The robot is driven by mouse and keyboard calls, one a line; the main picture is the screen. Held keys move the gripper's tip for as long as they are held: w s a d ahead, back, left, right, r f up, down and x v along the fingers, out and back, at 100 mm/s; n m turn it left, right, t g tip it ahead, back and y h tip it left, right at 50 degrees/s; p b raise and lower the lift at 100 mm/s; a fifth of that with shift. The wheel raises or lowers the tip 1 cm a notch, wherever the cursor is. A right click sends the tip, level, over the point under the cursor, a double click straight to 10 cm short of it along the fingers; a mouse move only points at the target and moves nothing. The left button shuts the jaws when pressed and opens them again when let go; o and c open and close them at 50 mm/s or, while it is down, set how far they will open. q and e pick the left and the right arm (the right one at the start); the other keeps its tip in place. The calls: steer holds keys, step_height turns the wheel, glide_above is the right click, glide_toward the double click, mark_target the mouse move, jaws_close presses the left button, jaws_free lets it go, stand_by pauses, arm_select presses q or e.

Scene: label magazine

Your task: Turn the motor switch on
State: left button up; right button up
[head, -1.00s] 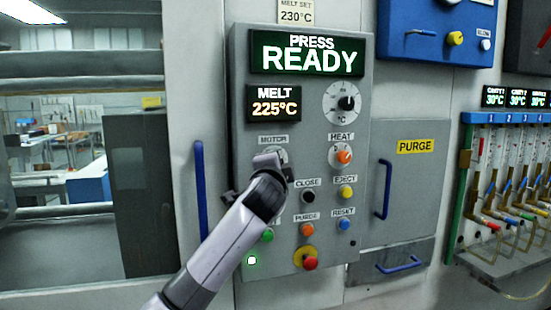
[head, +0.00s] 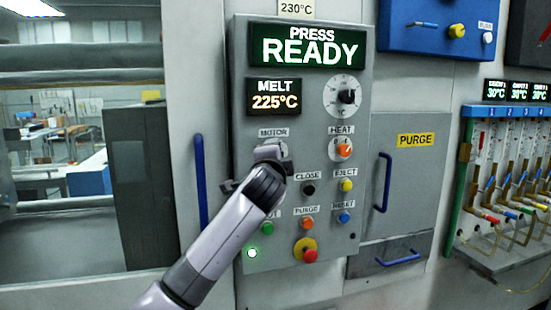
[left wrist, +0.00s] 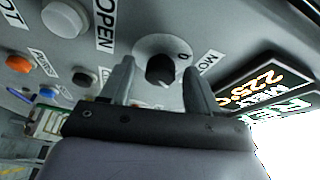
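The motor switch is a black rotary knob (left wrist: 160,70) on a round pale plate marked 0, beside a label cut off at "MO" in the left wrist view. In the head view the MOTOR label (head: 273,133) shows, but my left gripper (head: 268,158) mostly hides the switch below it. In the left wrist view my left gripper (left wrist: 160,80) is open, with one finger on each side of the knob. I cannot tell whether the fingers touch it. My right gripper is in neither view.
The grey panel (head: 241,90) also bears a HEAT switch (head: 344,150), a CLOSE button (head: 308,189) and a red stop button (head: 310,255) below. A blue handle (head: 201,182) stands left of the panel. The display reads PRESS READY.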

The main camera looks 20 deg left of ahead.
arm_select(q)
steer(key=shift+s, duration=0.1)
steer(key=s+d+b, duration=0.1)
steer(key=s+b, duration=0.1)
steer(key=s, duration=0.4)
steer(key=shift+s+d+f, duration=0.15)
steer(key=shift+s+d, duration=0.05)
steer(key=shift+s, duration=0.2)
stand_by(0.3)
steer(key=s+d+f+n+g+h, duration=0.15)
steer(key=s+f, duration=0.25)
steer(key=f, duration=1.2)
steer(key=s+f+n+g+h, duration=0.2)
steer(key=s+f+h, duration=0.15)
steer(key=f, duration=1.25)
steer(key=s+a+f+n+g, duration=0.1)
steer(key=s+f+n, duration=0.3)
steer(key=s+f, duration=0.6)
steer(key=s+f+n+g, duration=0.3)
steer(key=s+f, duration=0.7)
steer(key=s, duration=0.7)
steer(key=shift+s+a+f+n+h, duration=0.15)
steer(key=shift+a+n+h, duration=0.25)
steer(key=shift+n, duration=0.05)
